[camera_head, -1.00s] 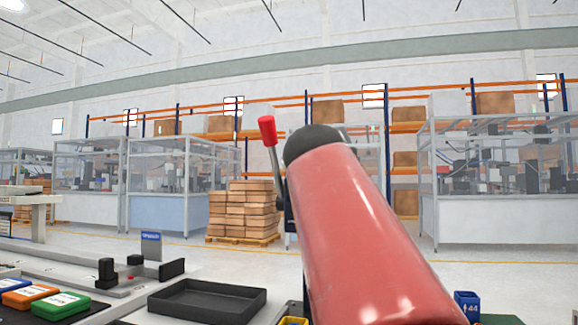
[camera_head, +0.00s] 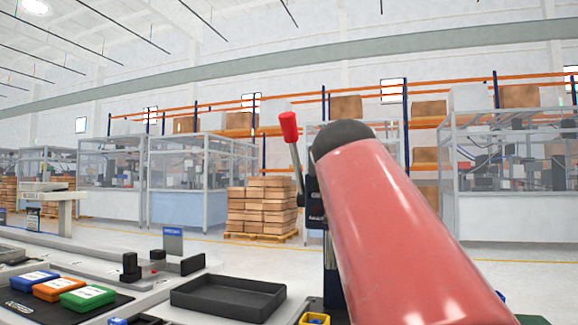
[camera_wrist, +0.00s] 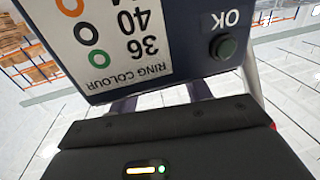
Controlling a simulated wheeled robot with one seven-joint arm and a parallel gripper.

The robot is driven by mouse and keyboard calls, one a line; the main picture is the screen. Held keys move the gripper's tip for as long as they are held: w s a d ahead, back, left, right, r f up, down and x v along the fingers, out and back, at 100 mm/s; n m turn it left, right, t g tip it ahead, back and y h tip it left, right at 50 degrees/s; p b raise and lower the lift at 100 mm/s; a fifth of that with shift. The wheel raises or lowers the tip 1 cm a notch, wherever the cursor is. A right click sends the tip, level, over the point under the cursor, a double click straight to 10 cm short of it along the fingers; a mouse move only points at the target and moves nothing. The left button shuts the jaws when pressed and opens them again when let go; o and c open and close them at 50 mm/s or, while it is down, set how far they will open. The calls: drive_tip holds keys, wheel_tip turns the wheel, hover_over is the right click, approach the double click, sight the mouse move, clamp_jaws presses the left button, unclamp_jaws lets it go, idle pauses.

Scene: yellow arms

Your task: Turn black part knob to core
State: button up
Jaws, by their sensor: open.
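No part that I can name for sure as the black part knob shows. In the head view, my red arm covers the right middle and my gripper is not visible. A red-tipped lever (camera_head: 290,128) stands just left of the arm, on a dark device partly hidden.
A black tray (camera_head: 228,297) lies on the bench left of my arm. Blue, orange and green boxes (camera_head: 87,296) sit farther left. Small black blocks (camera_head: 130,266) stand behind them. A yellow bin (camera_head: 314,319) is at the bottom edge. Stacked cartons (camera_head: 262,208) are far behind.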

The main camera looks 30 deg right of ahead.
drive_tip(key=b+v, duration=0.1)
drive_tip(key=v, duration=0.6)
drive_tip(key=shift+s, duration=0.1)
